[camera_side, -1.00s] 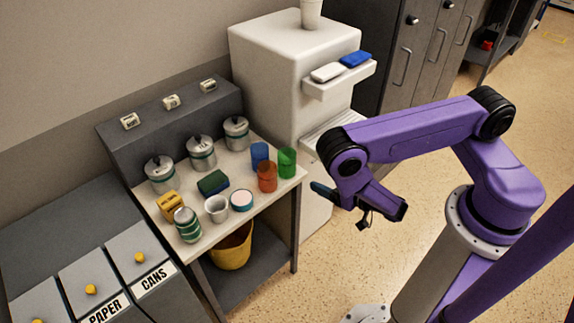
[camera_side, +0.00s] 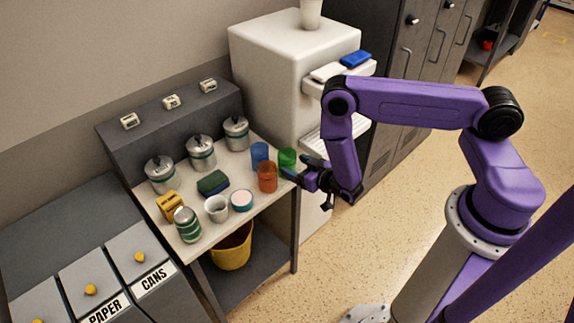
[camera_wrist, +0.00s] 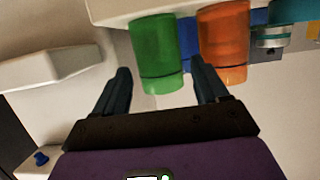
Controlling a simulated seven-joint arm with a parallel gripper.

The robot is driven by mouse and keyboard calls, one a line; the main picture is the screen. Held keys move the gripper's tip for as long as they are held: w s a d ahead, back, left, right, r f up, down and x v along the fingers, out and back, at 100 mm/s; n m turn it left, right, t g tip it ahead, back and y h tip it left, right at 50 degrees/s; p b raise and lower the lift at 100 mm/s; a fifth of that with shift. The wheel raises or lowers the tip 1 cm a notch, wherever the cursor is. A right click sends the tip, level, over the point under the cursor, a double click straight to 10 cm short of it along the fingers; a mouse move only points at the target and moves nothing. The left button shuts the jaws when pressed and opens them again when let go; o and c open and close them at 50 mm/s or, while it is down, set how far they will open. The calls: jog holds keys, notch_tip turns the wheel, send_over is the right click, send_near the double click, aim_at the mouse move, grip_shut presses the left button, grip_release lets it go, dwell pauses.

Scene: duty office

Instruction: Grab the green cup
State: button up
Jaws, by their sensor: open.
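The green cup (camera_side: 287,158) is a translucent tumbler at the right end of the small table, next to the white machine. In the wrist view the green cup (camera_wrist: 157,48) lies ahead, roughly between the two fingertips. My gripper (camera_side: 298,168) is at the table's right edge, close in front of the cup, with its fingers apart. In the wrist view my gripper (camera_wrist: 160,72) is open and empty, with one finger on each side of the cup's near end. I cannot tell whether a finger touches it.
An orange cup (camera_side: 267,177) stands close beside the green cup; in the wrist view the orange cup (camera_wrist: 223,42) is just past the right finger. A blue cup (camera_side: 260,152) is behind them. The white machine (camera_side: 275,85) stands close behind. Open floor lies to the right.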

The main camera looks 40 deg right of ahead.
aim_at(293, 164)
jog(key=shift+x, duration=2.45)
jog(key=c, duration=0.7)
jog(key=shift+c, duration=0.2)
jog(key=shift+r, duration=0.2)
